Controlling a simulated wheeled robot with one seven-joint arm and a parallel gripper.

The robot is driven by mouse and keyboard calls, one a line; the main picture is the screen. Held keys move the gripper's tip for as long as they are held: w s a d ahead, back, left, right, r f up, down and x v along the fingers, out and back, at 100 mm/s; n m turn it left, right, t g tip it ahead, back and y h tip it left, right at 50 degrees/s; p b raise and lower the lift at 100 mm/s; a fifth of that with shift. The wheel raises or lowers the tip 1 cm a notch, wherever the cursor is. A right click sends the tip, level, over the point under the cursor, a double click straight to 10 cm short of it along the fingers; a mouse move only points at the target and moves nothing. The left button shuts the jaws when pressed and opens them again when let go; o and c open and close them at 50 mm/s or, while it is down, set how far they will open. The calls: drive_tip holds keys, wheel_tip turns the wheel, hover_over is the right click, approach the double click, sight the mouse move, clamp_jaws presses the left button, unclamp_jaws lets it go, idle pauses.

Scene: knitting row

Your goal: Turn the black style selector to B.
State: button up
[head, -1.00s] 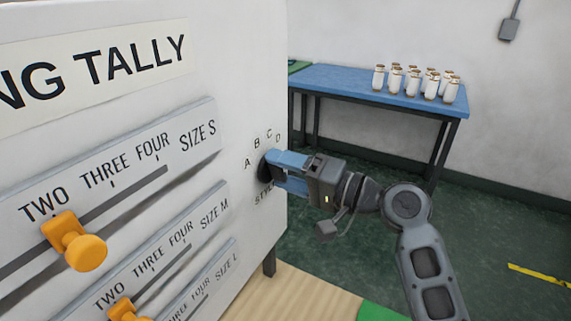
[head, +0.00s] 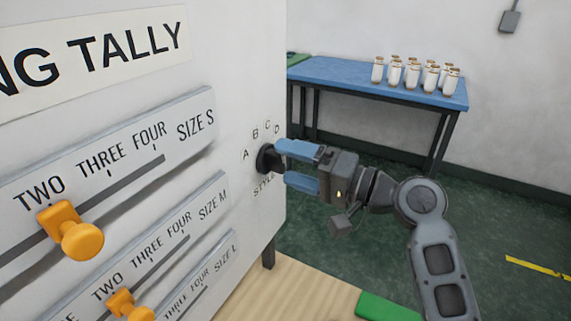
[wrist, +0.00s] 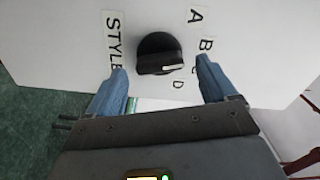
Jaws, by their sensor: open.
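The black style selector (head: 268,160) is a round knob with a raised grip on the white panel, among the letters A, B, C, D and above the word STYLE. In the wrist view the selector (wrist: 158,50) has a white mark on its grip that points right, seemingly toward B (wrist: 204,43).
Orange sliders (head: 78,233) for the sizes stick out of the panel (head: 240,60) on the left. A blue table (head: 335,75) with several white bottle-like items (head: 430,78) stands behind. The floor to the right of the panel has free room.

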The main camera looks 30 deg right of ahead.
drive_tip(key=b+v, duration=0.1)
drive_tip(key=v, duration=0.4)
drive_tip(key=shift+s+d, duration=0.15)
drive_tip(key=shift+s, duration=0.15)
drive_tip(key=shift+f, duration=0.1)
drive_tip(key=s+a+f+m+h, duration=0.1)
drive_tip(key=s+a+f+h, duration=0.1)
drive_tip(key=s+f+h, duration=0.4)
drive_tip(key=s+a+f+m+h, duration=0.1)
drive_tip(key=s+a+f+h, duration=0.1)
drive_tip(key=s+f, duration=0.7)
drive_tip(key=s+r+n+h, duration=0.2)
drive_tip(key=s+n, duration=0.7)
drive_tip(key=s, duration=1.1)
wheel_tip(320, 180, up, 2)
drive_tip(key=shift+s+a+r+n, duration=0.1)
drive_tip(key=shift+s+a+n, duration=0.1)
drive_tip(key=shift+s+n, duration=0.1)
